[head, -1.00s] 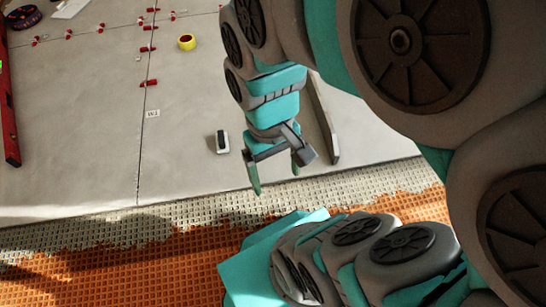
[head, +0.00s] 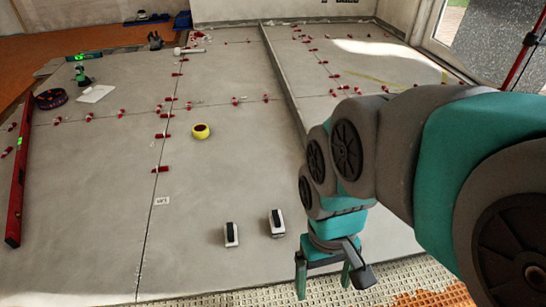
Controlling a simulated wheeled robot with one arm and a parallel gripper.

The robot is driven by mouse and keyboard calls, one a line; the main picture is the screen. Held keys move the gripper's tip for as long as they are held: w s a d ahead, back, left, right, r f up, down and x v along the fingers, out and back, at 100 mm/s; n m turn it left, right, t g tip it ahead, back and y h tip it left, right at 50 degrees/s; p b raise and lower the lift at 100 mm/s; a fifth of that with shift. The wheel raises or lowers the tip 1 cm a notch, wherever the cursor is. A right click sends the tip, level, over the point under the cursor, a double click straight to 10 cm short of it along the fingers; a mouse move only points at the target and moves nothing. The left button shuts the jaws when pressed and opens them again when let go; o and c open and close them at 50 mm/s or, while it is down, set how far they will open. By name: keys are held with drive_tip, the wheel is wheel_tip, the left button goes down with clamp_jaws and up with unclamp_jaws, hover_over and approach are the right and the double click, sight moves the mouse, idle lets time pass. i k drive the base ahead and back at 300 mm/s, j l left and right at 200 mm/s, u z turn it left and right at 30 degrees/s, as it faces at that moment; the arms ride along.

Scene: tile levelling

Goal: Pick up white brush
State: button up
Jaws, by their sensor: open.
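Two small white blocks with black tops, which look like white brushes, lie on the grey tiles: a left one (head: 231,235) and a right one (head: 276,223). They are alike, and the picture does not show which is meant. My gripper (head: 324,279) is open and empty, with its fingers pointing down. It is below and right of both brushes in the picture, nearer the right one and apart from it. Its height above the floor is hard to tell.
A yellow tape roll (head: 201,131) lies beyond the brushes. Red levelling clips (head: 161,169) line the tile joints. A red spirit level (head: 16,190) lies at the left. A long grey raised edge (head: 283,75) runs behind my arm. Tile around the brushes is clear.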

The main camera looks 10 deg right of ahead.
sight(276, 224)
drive_tip(key=z, duration=1.25)
drive_tip(key=k+j, duration=0.15)
drive_tip(key=k, duration=0.2)
